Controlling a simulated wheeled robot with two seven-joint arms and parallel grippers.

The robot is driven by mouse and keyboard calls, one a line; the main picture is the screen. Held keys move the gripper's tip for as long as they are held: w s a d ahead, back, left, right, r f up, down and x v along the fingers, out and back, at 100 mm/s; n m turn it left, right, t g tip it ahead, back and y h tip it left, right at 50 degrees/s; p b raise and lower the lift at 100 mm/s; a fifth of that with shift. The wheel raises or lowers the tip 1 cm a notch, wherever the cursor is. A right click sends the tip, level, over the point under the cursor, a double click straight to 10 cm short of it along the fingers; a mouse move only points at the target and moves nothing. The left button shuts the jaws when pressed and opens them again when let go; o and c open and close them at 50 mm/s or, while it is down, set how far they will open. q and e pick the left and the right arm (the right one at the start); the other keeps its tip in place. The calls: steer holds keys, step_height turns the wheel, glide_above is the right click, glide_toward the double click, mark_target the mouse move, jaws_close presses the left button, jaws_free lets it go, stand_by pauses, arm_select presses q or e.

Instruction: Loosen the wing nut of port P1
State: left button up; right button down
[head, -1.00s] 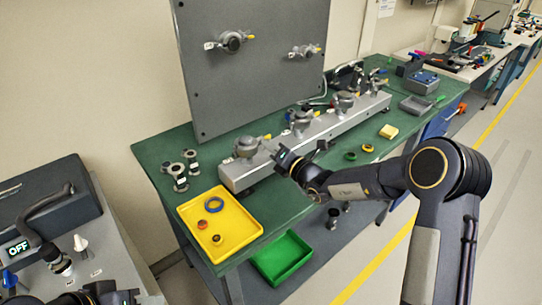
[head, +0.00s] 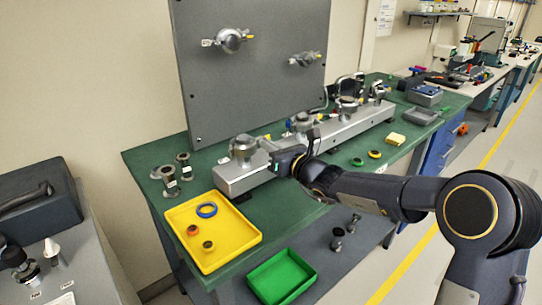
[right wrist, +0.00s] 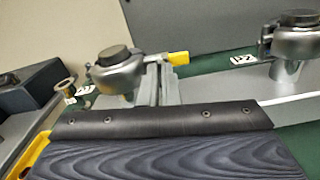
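The long grey manifold (head: 325,150) on the green bench carries a row of clamped ports. The nearest port (head: 243,149), at its left end, has a dark round cap; it also shows in the right wrist view (right wrist: 118,68), with a yellow-tipped wing nut (right wrist: 178,58) on its right. Its white tag is too blurred to read surely as P1. The neighbouring port (right wrist: 300,42) has a tag reading P2. My right gripper (head: 275,160) is at the wing-nut side of the nearest port. Narrow grey parts reach up toward the wing nut; contact and finger opening are unclear. My left gripper is out of view.
A yellow tray (head: 212,255) with rings lies left of the manifold, near small metal fittings (head: 170,180). A green tray (head: 282,278) is lower down. A grey panel (head: 255,60) with two more clamped ports stands behind. Loose rings (head: 374,154) lie on the right.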

steer(key=shift+n, duration=0.3)
steer(key=c, duration=1.6)
jaws_free()
steer(key=shift+c, duration=0.2)
